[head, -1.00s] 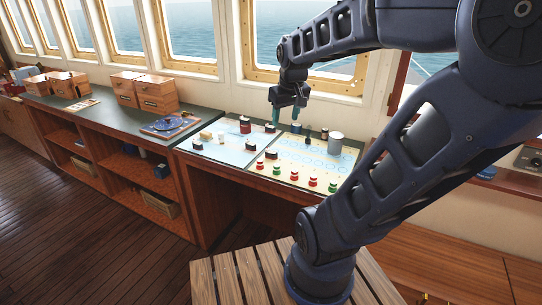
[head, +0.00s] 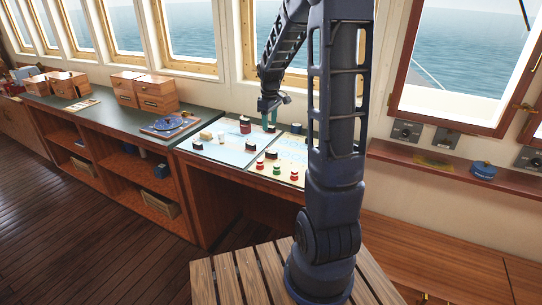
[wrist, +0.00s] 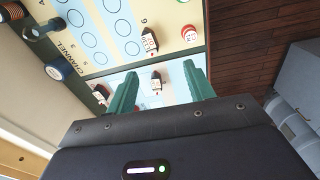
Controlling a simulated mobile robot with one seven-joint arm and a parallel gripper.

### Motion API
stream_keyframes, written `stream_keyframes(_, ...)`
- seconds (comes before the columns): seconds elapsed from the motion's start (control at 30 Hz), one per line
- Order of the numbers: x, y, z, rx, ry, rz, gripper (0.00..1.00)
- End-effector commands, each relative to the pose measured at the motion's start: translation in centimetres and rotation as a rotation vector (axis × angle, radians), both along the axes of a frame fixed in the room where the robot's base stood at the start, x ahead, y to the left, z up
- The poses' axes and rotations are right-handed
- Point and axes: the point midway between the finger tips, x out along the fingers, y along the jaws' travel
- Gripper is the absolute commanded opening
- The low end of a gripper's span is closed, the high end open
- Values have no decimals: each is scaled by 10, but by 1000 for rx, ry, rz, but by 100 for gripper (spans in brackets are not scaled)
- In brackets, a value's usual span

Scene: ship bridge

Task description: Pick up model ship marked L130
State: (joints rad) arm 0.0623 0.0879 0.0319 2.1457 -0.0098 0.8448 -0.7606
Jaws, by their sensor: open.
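Several small model ships with dark hulls and pale tops lie on the charts. In the wrist view one ship (wrist: 157,82) shows between the fingers, beyond their tips on the light blue chart. A second ship (wrist: 150,40) sits by the channel chart's edge, and a third ship (wrist: 100,94) is beside the left finger. Their markings are too small for me to tell which is L130. In the head view a ship (head: 251,150) and a dark red-hulled ship (head: 245,125) stand on the charts. My gripper (head: 268,114), also in the wrist view (wrist: 161,72), is open and empty above the charts.
The blue chart (head: 213,150) also holds a tan block (head: 206,135). Red and green markers stand along the front of the channel chart (wrist: 88,22). My arm hides that chart's right part in the head view. A window wall rises behind the counter (head: 110,116).

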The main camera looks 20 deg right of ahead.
Motion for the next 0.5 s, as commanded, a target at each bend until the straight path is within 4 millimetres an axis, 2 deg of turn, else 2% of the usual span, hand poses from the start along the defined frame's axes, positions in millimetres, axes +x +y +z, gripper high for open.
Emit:
stream_keyframes(0.03, 10, -1, -11, 0, 15, 22, 53)
stream_keyframes(0.2, 33, -4, -40, 1, 48, 96, 53)
stream_keyframes(0.5, 46, -5, -66, 3, 65, 139, 53)
